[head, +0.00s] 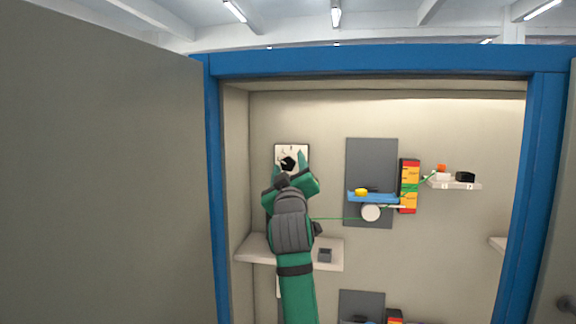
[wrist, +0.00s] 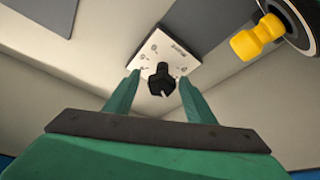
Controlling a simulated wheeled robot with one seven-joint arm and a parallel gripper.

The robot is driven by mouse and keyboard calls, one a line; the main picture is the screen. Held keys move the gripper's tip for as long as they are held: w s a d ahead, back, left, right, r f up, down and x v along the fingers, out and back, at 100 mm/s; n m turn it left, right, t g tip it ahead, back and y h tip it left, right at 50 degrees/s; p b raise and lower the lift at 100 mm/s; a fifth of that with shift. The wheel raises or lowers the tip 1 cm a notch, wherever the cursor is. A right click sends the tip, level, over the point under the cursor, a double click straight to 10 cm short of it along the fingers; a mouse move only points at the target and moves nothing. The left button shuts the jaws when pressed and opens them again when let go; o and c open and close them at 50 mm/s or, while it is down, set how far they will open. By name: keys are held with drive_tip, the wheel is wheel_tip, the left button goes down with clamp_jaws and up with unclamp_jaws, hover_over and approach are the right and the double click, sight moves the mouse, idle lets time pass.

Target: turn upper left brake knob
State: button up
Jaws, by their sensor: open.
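The brake knob (head: 288,163) is black and sits on a white marked plate on the cabinet's back wall, upper left. In the wrist view the knob (wrist: 161,80) shows in the middle, on the white plate (wrist: 151,55) with small dark markings. My gripper (head: 289,158) is green and open, in front of the plate. In the wrist view the two fingers of my gripper (wrist: 160,77) stand to the left and right of the knob, with a gap on each side. The fingers hold nothing. Whether the tips reach the knob's depth is unclear.
A blue cabinet frame (head: 216,190) and an open grey door (head: 105,170) lie to the left. A pale shelf (head: 256,247) is below the plate. To the right are a grey panel (head: 371,160), a yellow roller (wrist: 257,38) and a red-yellow block (head: 409,172).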

drive_tip(key=shift+w+r, duration=0.1)
drive_tip(key=shift+w, duration=0.25)
drive_tip(key=shift+w+a+r, duration=0.1)
drive_tip(key=shift+w, duration=0.1)
drive_tip(key=shift+a, duration=0.15)
drive_tip(key=c, duration=1)
